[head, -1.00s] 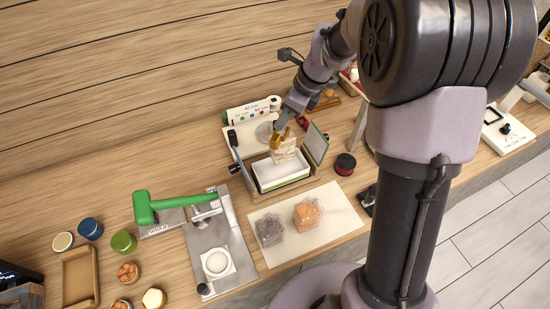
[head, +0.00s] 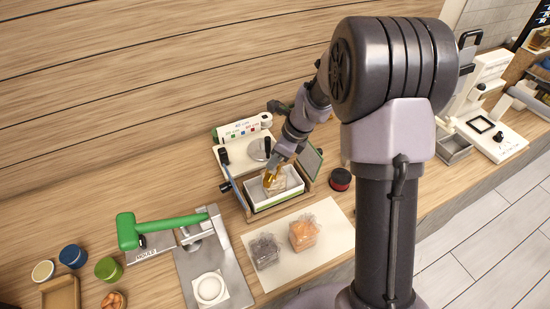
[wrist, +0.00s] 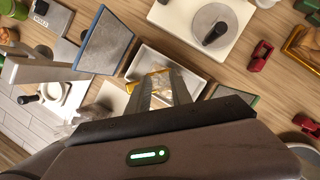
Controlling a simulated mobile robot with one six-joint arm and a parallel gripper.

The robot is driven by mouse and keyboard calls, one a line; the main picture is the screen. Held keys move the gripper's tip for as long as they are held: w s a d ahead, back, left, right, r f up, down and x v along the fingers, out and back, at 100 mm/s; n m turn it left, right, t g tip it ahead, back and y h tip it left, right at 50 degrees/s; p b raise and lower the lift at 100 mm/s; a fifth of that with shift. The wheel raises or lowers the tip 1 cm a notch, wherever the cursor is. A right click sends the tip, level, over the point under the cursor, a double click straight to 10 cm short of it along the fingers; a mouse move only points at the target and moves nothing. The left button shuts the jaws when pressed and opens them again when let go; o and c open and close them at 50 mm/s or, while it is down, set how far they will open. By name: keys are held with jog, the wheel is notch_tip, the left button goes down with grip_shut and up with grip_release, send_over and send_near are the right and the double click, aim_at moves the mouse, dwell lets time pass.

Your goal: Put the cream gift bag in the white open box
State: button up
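The cream gift bag (head: 288,181) is inside the white open box (head: 262,204) in the head view, low between its walls. My gripper (head: 271,180) reaches down over the box with its fingers at the bag. The wrist view shows the bag (wrist: 158,81) as a pale, golden shape between the fingertips of my gripper (wrist: 163,86), which look shut on it. The box (wrist: 186,72) surrounds it there. The bag's underside is hidden, so I cannot tell whether it touches the box floor.
A raised green panel (head: 314,160) stands right of the box. A white board with a dark-handled disc (head: 260,149) lies behind it. In front, a cream mat (head: 283,270) holds a grey bag (head: 265,252) and an orange bag (head: 304,233).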

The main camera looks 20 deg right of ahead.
jog(key=o, duration=0.4)
jog(key=shift+o, duration=0.2)
jog(key=shift+r, duration=0.1)
